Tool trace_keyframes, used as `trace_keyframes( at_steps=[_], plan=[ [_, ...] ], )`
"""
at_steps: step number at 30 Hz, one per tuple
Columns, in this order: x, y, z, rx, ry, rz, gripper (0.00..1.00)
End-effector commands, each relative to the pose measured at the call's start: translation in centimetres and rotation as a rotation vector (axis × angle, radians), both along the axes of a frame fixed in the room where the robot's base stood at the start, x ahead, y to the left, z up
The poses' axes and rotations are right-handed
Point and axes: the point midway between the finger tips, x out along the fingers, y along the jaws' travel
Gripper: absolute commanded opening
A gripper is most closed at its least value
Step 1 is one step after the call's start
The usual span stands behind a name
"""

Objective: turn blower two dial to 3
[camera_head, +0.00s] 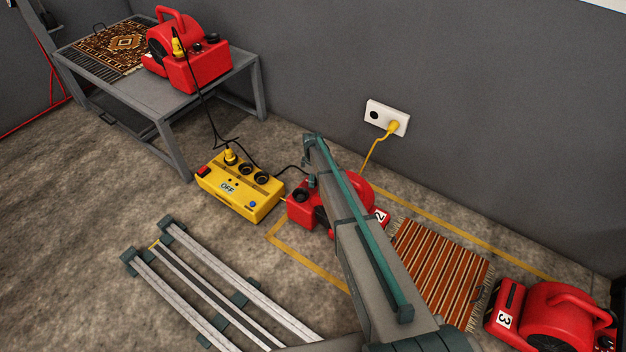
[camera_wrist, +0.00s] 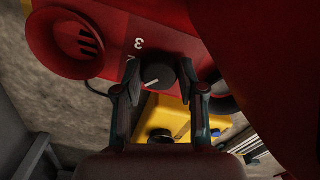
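Blower two (camera_head: 300,208) is a red blower on the floor by the wall with a white "2" plate, partly hidden behind my arm. Its black dial (camera_wrist: 163,75) shows in the wrist view on the red panel, with a white pointer line slanting down to the left. A white "3" is printed above and left of the dial; a second mark beside the dial is partly hidden. My gripper (camera_wrist: 158,76) has one finger on each side of the dial, close to its edges. I cannot tell whether both fingertips touch it. In the head view my gripper (camera_head: 309,178) is above the blower's front.
A yellow power box (camera_head: 238,190) marked "OFF" stands just left of blower two. A striped rug (camera_head: 441,270) and blower three (camera_head: 553,318) lie to the right. A table (camera_head: 150,97) with another red blower (camera_head: 197,62) stands at back left.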

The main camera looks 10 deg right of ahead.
Motion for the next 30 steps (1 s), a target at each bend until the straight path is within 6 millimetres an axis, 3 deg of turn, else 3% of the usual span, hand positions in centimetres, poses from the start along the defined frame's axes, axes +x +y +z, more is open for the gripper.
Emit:
trace_keyframes(
  at_steps=[14, 30],
  plan=[
    [0.0, 0.0, 0.7, 0.0, -0.001, 0.001, 0.49],
    [0.0, 0.0, 9.8, 0.0, -0.002, 0.001, 0.49]
  ],
)
